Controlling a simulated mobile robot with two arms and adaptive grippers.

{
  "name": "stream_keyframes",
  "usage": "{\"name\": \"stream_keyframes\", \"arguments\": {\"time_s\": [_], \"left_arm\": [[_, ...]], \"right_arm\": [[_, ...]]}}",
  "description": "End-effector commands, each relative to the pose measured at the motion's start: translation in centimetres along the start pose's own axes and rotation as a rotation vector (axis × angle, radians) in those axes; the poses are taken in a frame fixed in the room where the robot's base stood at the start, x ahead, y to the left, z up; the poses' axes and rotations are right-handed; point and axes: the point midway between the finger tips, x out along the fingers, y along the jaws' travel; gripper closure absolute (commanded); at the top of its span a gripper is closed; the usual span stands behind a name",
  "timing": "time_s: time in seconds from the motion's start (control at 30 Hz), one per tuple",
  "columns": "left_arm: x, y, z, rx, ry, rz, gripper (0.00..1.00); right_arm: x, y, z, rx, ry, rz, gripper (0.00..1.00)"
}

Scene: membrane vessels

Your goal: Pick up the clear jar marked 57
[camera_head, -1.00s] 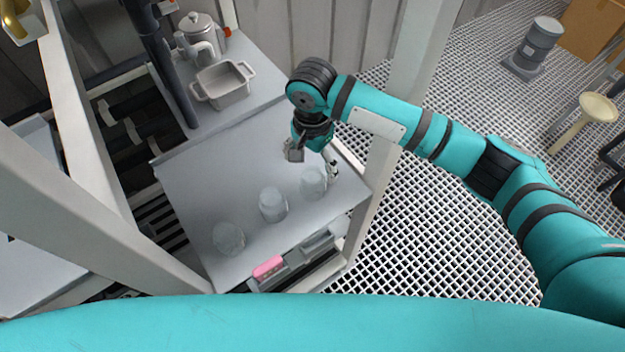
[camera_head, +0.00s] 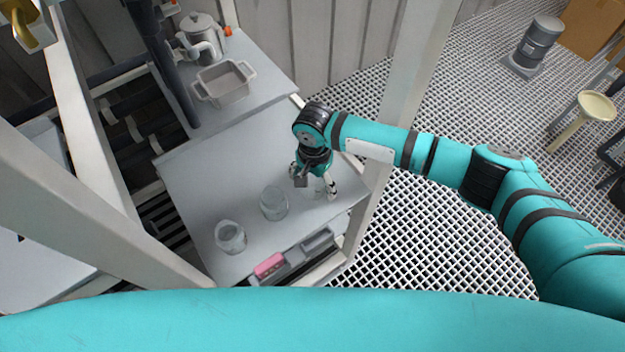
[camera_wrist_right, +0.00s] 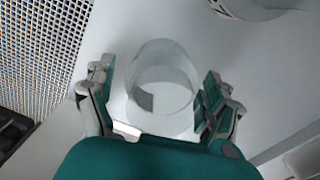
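Three clear jars stand on the grey worktop (camera_head: 200,185) in the head view: a left jar (camera_head: 230,238), a middle jar (camera_head: 273,204) and a right jar (camera_head: 318,190). The right jar is partly hidden by my right gripper (camera_head: 317,186). In the right wrist view a clear jar (camera_wrist_right: 160,90) stands between the two spread fingers of my right gripper (camera_wrist_right: 158,100), with visible gaps on both sides. A small grey patch shows on it. I cannot read the number 57 on any jar.
Part of another jar (camera_wrist_right: 255,5) shows at the wrist view's top edge. A grey dish (camera_head: 224,84) and a metal pot (camera_head: 203,38) stand behind. A white post (camera_head: 412,70) rises right of the worktop.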

Motion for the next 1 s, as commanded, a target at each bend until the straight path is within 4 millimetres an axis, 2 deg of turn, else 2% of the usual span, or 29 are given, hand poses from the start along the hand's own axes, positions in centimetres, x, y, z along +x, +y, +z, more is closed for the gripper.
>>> {"name": "stream_keyframes", "arguments": {"time_s": [0.07,0.43,0.77,0.87,1.0], "left_arm": [[0.0,0.0,0.0,0.0,0.0,0.0,0.6],[0.0,0.0,0.0,0.001,0.0,0.0,0.6],[0.1,0.1,0.0,0.001,0.0,0.001,0.6],[0.2,0.1,0.0,0.001,0.0,0.001,0.6],[0.6,0.1,0.1,0.002,0.0,0.001,0.6]], "right_arm": [[0.0,0.0,0.0,0.0,0.0,0.0,0.23],[0.0,0.0,0.0,0.001,0.0,0.0,0.71],[-0.7,-0.1,0.0,0.001,0.0,-0.001,0.72],[-2.1,-0.1,0.0,0.0,0.0,-0.003,0.72],[-4.9,-0.1,-0.1,0.001,0.0,-0.004,0.72]]}}
